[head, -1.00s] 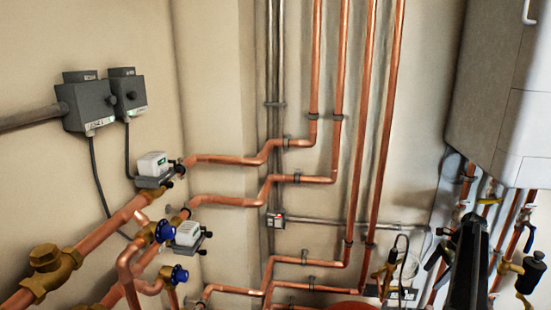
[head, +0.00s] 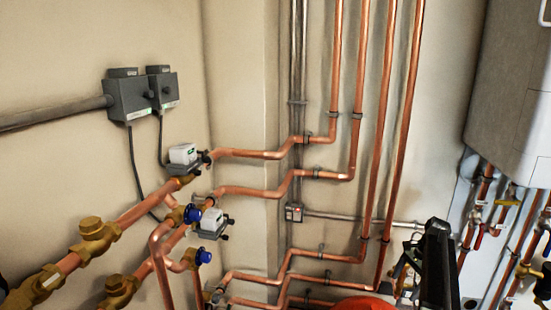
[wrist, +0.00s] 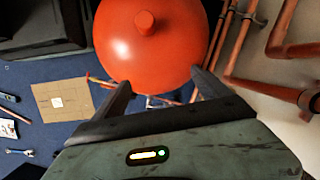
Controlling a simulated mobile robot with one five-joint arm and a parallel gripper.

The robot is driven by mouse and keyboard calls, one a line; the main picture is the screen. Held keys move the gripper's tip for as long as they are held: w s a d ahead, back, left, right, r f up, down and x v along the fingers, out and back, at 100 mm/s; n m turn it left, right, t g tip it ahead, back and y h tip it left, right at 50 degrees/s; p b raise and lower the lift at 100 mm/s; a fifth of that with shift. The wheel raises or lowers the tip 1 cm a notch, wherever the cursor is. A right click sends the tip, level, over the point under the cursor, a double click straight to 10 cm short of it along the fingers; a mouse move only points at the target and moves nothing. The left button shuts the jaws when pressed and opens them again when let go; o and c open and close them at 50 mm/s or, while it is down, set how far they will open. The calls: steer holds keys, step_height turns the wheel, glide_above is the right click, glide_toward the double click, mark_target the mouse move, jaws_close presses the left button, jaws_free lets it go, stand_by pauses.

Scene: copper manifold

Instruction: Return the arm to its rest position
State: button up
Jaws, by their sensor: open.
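My gripper (wrist: 163,88) shows in the wrist view with its two dark fingers spread apart and nothing between them that I can see gripped. A red rounded vessel (wrist: 150,45) lies beyond the fingertips; I cannot tell the gap to it. In the head view my dark arm stands at the lower right, in front of the pipes. The fingers cannot be made out there. The red vessel's top (head: 365,303) just shows at the bottom edge, left of my arm.
Copper pipes (head: 370,150) run up the wall, and a white boiler (head: 510,90) hangs at the right. In the wrist view, a cardboard piece (wrist: 62,105) and tools (wrist: 20,152) lie on the blue floor (wrist: 50,78).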

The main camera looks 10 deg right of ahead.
steer(key=s+a+n+h, duration=0.1)
steer(key=s+a+n, duration=0.3)
steer(key=a, duration=0.9)
steer(key=s+a+n+h, duration=0.1)
steer(key=s+a+n, duration=0.1)
steer(key=a+n, duration=0.8)
steer(key=s+a+n+h, duration=0.1)
steer(key=s+a+n, duration=0.15)
steer(key=a, duration=1.35)
step_height(320, 180, down, 12)
steer(key=s+a+b, duration=0.1)
steer(key=s+b, duration=0.2)
steer(key=b, duration=0.8)
step_height(320, 180, up, 27)
steer(key=p, duration=2.7)
steer(key=shift+w, duration=0.15)
